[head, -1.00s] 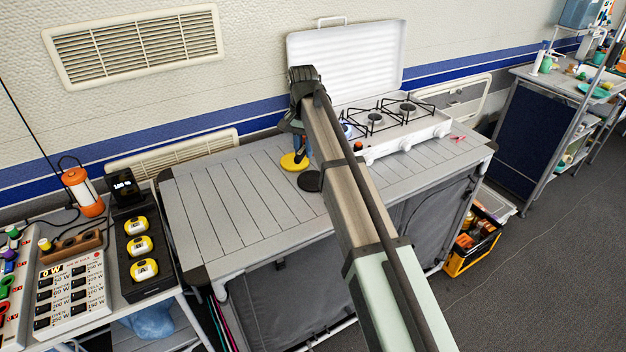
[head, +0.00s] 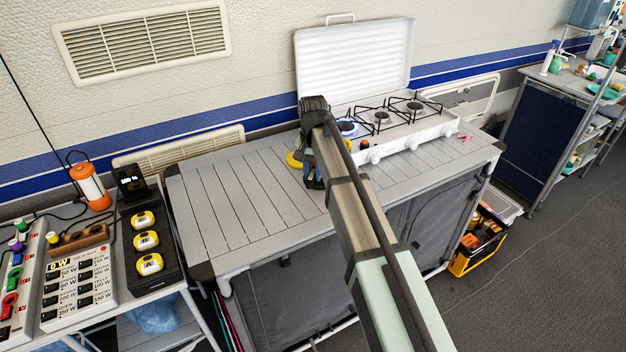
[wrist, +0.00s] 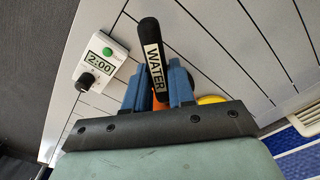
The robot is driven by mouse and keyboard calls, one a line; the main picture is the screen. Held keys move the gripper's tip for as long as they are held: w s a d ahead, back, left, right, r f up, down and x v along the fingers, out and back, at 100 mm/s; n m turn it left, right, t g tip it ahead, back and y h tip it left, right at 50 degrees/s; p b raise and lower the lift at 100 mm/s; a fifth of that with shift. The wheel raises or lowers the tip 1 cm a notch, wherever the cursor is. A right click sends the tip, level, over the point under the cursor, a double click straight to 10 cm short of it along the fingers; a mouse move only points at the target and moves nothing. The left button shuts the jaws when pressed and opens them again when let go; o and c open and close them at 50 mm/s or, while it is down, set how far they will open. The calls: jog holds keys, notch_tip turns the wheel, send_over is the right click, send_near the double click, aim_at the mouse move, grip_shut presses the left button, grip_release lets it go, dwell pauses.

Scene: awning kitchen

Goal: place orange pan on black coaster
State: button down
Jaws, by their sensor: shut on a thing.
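My gripper (head: 314,180) points down over the grey slatted table, in front of the stove's left end. In the wrist view, its blue fingers (wrist: 160,85) are shut on a black handle (wrist: 151,42) with a WATER label. A small orange patch (wrist: 159,104) of the pan shows between the fingers; the rest of it is hidden by my gripper. The black coaster cannot be made out apart from the dark gripper. A yellow coaster (head: 294,160) lies just left of and behind the gripper, and its edge shows in the wrist view (wrist: 211,100).
A white gas stove (head: 399,142) with a raised lid stands on the right part of the table (head: 225,205). A timer (wrist: 100,62) reading 2:00 shows in the wrist view. The table's left part is clear. A side table with a black charger (head: 152,240) stands at left.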

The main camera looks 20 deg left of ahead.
jog(key=shift+f, duration=1.5)
jog(key=shift+f, duration=0.15)
jog(key=c, duration=1)
grip_release()
jog(key=shift+o, duration=0.2)
notch_tip(320, 180, up, 12)
jog(key=shift+r, duration=0.2)
